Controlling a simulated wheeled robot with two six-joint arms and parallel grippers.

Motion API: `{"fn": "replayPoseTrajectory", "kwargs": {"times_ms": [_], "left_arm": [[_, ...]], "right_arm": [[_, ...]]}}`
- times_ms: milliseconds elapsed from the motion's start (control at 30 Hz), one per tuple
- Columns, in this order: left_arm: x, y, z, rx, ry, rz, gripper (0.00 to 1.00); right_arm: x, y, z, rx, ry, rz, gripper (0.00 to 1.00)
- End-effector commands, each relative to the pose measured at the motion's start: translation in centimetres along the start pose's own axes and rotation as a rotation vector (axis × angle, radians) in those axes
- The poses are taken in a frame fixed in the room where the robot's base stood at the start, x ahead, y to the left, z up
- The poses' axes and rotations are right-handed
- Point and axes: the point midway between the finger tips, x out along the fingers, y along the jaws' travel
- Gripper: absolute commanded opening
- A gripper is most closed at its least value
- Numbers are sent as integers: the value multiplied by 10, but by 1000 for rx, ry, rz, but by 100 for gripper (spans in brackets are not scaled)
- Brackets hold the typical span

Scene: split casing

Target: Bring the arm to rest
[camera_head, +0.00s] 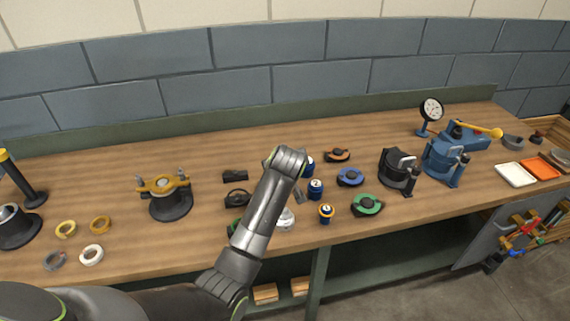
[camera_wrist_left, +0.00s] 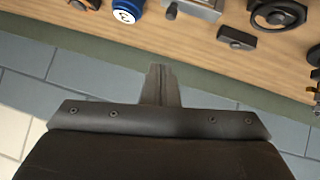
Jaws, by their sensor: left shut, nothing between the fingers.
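My left arm (camera_head: 262,212) reaches in from the lower left of the head view, over the middle of the bench, with its wrist raised above the bench top. In the left wrist view my left gripper (camera_wrist_left: 161,85) is shut, with its fingers together and nothing between them. Bench top and wall show beyond the fingers, and no contact with any part is visible. In the head view the fingers are mostly hidden by the wrist. My right gripper is in neither view.
The wooden bench (camera_head: 110,185) holds blue cylinders (camera_head: 326,213), a green-and-black part (camera_head: 367,205), a black housing (camera_head: 398,169), a bronze-topped fixture (camera_head: 166,195) and a dial gauge (camera_head: 431,109). Loose rings (camera_head: 91,254) lie at left. The back strip of the bench is mostly clear before the block wall (camera_head: 160,94).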

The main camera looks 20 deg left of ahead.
Motion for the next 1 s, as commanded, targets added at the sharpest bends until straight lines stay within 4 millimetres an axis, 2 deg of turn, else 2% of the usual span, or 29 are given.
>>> {"fn": "replayPoseTrajectory", "kwargs": {"times_ms": [300, 433, 567, 667, 867, 1000], "left_arm": [[-12, -1, 1, 1, -2, -2, 0], [-11, -18, 15, 17, -23, -14, 0], [-13, -64, 49, 64, -76, -40, 0], [-22, -108, 84, 117, -131, -59, 0], [-59, -189, 146, 241, -240, -81, 0], [-98, -238, 185, 336, -319, -84, 0]], "right_arm": [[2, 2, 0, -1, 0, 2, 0], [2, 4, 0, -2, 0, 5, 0], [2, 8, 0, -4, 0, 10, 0], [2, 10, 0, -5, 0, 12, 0], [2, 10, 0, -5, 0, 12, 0], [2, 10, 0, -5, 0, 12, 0]]}}
